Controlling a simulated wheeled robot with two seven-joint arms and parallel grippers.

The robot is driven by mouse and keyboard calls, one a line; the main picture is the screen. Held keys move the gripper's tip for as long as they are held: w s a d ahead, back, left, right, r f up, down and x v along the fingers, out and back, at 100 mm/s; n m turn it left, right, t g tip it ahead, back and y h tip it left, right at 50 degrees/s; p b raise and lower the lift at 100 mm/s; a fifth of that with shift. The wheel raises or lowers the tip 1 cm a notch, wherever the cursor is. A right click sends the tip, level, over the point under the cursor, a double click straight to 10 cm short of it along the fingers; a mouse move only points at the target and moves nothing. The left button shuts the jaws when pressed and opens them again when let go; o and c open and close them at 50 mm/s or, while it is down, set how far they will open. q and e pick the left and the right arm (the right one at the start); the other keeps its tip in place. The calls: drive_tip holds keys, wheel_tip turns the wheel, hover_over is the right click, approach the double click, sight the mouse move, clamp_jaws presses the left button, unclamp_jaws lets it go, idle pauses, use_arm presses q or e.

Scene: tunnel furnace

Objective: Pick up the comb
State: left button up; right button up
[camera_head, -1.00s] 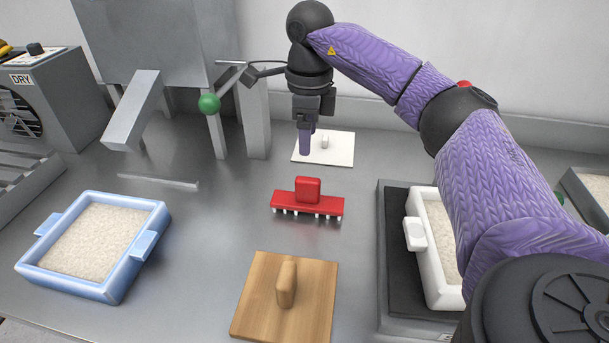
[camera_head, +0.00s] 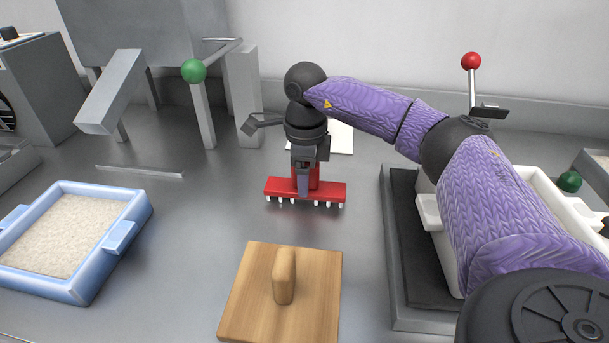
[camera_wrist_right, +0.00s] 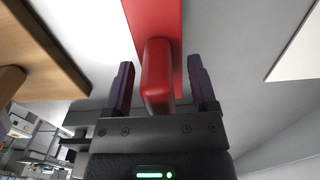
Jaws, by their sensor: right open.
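The red comb (camera_head: 325,190) lies on the grey metal table, its row of small white teeth facing the front. Its upright red handle block is partly hidden behind my right gripper (camera_head: 303,188) in the head view. In the right wrist view, the comb's red handle (camera_wrist_right: 157,75) stands between the two purple fingers of my right gripper (camera_wrist_right: 160,88). The fingers are open, one on each side of the handle, with a visible gap on both sides. My left gripper is not in view.
A wooden board with a knob (camera_head: 255,300) lies in front of the comb. A blue tray of pale grains (camera_head: 125,232) stands at left. A white tray (camera_head: 430,212) on a dark base is at right, under my arm. A white plate (camera_head: 342,140) lies behind.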

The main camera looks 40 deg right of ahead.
drive_tip(key=c, duration=0.9)
clamp_jaws()
wheel_tip(320, 180, up, 10)
drive_tip(key=p, duration=0.4)
drive_tip(key=shift+r, duration=0.15)
drive_tip(key=shift+o, duration=1.1)
unclamp_jaws()
clamp_jaws()
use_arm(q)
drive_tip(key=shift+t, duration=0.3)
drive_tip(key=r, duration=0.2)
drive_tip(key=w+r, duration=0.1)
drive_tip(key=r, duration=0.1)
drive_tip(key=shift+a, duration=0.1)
